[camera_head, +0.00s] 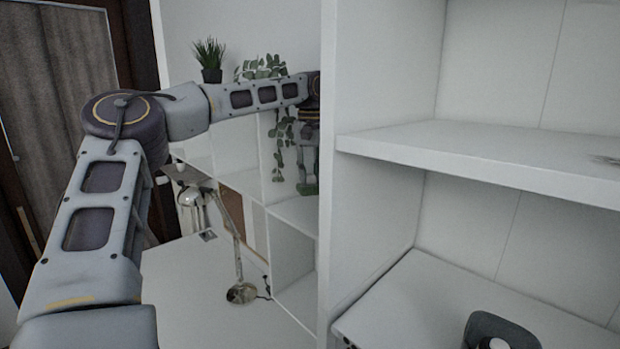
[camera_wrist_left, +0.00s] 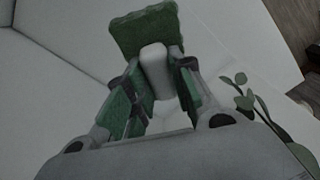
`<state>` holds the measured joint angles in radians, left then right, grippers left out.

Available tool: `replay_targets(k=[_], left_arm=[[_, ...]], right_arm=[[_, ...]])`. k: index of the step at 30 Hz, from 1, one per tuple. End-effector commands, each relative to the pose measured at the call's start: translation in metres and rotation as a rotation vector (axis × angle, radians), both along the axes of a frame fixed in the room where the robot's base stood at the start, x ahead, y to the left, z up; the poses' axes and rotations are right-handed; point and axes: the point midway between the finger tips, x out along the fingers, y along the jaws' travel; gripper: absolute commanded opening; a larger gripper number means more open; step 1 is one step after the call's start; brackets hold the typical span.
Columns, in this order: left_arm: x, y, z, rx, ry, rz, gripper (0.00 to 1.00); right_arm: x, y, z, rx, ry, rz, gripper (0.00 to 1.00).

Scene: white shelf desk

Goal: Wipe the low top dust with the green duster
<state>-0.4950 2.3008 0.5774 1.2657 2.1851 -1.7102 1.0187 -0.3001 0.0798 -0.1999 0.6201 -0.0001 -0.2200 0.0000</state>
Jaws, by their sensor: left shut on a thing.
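The green duster has a green pad (camera_head: 308,188) at the lower end of my left gripper (camera_head: 308,160), over the low white top (camera_head: 296,212) beside the tall shelf unit. In the left wrist view, the gripper (camera_wrist_left: 155,78) is shut on the duster's white handle (camera_wrist_left: 155,62), with the green pad (camera_wrist_left: 145,28) beyond the fingertips. The pad is close to the white surface; I cannot tell whether it touches. I cannot make out dust on the low top, part of which is hidden by the tall unit's side panel. My right gripper is not in view.
The tall white shelf unit's side panel (camera_head: 345,60) stands just right of my left gripper. A trailing plant (camera_head: 262,68) hangs close by on the left, near a potted grass plant (camera_head: 209,60). A desk lamp (camera_head: 240,292) stands on the white desk (camera_head: 190,300) below.

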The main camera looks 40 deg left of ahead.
Motion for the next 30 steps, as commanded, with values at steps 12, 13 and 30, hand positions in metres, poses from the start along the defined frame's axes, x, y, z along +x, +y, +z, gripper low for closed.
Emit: replay_targets(k=[12,13,30], left_arm=[[0.0002,-0.0011,0.02,0.001,-0.005,-0.002,0.0],[0.0001,-0.001,0.0198,0.0,-0.004,-0.002,0.0],[-0.0001,-0.0008,0.0181,0.0,-0.002,-0.002,0.0]], right_arm=[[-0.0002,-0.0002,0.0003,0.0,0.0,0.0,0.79],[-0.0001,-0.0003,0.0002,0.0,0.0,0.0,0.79],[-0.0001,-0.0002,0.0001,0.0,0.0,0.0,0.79]])
